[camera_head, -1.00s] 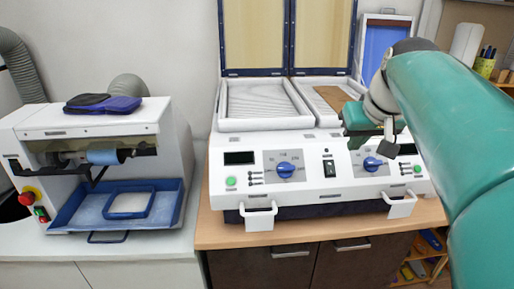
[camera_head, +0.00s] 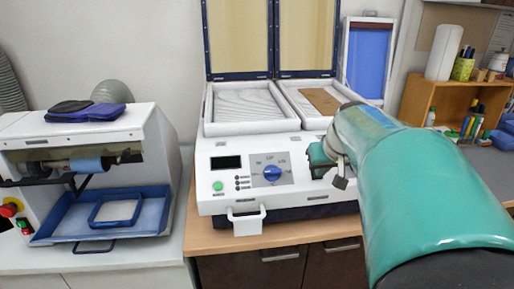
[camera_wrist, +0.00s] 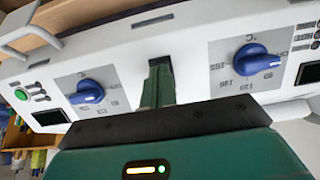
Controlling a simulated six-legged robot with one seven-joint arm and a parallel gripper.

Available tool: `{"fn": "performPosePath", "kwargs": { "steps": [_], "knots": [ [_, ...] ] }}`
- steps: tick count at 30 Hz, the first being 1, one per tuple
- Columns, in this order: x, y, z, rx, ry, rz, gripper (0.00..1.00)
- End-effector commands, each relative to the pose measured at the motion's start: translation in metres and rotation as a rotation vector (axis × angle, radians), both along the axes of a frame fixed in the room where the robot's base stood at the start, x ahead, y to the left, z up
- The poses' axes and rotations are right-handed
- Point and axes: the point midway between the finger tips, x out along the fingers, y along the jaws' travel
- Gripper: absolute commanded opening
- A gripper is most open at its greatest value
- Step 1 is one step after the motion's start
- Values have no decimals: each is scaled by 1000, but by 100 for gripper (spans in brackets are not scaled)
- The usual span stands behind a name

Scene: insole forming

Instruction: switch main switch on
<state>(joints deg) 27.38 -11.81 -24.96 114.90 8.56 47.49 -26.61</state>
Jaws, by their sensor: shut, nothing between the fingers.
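The forming machine (camera_head: 225,200) has a white front panel with blue dials. The main switch is a dark rocker in the middle of the panel, between the two dials. In the head view my gripper (camera_head: 322,160) is in front of it and mostly hides it. In the wrist view a dark part of the switch (camera_wrist: 159,62) shows just beyond the fingertips of my gripper (camera_wrist: 158,86). The fingers are shut with nothing between them and point at the switch. I cannot tell whether they touch it, or which way the rocker is tilted.
The left dial (camera_head: 272,174) and a green button (camera_head: 217,186) are left of my gripper. A white handle (camera_head: 246,219) sticks out below the panel. Two open trays (camera_head: 245,127) lie on top. Another machine (camera_head: 100,130) stands at the left.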

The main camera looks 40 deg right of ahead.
Motion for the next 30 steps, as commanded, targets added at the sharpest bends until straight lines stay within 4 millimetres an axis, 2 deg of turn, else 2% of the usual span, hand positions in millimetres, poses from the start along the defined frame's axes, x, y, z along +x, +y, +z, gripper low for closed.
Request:
{"fn": "performPosePath", "kwargs": {
  "steps": [11,14,23,30],
  "knots": [
    [2,-1,-3,-1,-1,1,0],
    [4,-2,-10,0,2,2,0],
    [4,-2,-7,0,1,1,0],
    [4,-2,3,-1,-1,1,0]
  ]
}}
